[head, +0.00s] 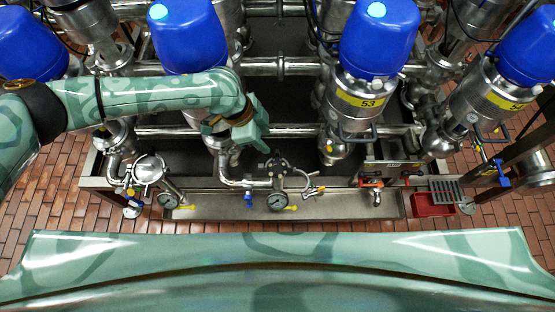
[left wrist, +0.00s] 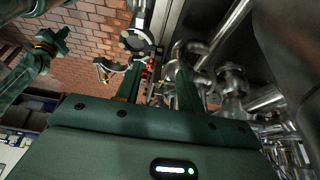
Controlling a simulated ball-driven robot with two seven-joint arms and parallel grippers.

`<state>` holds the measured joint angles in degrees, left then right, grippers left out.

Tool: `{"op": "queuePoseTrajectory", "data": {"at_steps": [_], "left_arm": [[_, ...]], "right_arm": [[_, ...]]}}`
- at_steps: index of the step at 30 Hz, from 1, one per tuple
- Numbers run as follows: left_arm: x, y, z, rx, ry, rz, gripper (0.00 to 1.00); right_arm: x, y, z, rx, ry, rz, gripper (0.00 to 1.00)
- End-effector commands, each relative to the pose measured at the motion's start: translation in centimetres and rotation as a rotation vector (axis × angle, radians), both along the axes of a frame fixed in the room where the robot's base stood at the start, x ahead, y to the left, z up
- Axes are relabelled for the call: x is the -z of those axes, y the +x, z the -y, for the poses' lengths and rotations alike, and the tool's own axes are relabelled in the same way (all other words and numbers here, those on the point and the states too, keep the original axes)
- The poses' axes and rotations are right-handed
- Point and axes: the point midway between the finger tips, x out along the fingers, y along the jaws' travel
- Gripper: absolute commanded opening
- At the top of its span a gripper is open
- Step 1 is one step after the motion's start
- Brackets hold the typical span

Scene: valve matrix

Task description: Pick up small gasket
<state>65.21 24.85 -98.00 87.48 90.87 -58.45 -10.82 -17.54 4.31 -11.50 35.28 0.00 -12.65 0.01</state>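I cannot make out a small gasket in either view. My left gripper (head: 256,136) hangs over the valve rig, left of the steel valve marked 53 (head: 357,97). In the left wrist view, its two green fingers (left wrist: 159,88) stand apart with nothing seen held between them. Pipes and a small red part lie beyond the fingers there. My right gripper does not show in the head view.
Blue-capped valves (head: 380,38) and steel pipes crowd the rig. Brick floor (head: 58,190) is open at the left.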

Motion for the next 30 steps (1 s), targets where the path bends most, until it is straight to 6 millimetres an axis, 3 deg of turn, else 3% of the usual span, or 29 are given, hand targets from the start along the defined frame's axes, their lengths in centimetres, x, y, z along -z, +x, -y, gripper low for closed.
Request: {"op": "queuePoseTrajectory", "data": {"at_steps": [13, 22, 23, 27, 30], "left_arm": [[5.2, 0.0, 2.2, 0.001, 0.0, -0.001, 0.38], [5.8, 0.0, 2.5, 0.0, -0.001, 0.002, 0.38], [5.8, 0.0, 2.5, 0.001, -0.001, 0.001, 0.35], [5.8, 0.0, 2.5, 0.001, -0.001, 0.001, 0.0], [5.8, 0.0, 2.5, 0.001, -0.001, 0.001, 0.0]], "right_arm": [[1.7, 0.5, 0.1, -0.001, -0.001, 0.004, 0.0], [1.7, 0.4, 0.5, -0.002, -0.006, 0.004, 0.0], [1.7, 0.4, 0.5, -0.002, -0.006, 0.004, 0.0], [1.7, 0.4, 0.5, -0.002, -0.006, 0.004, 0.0], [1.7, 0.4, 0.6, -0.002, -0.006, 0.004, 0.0]]}}
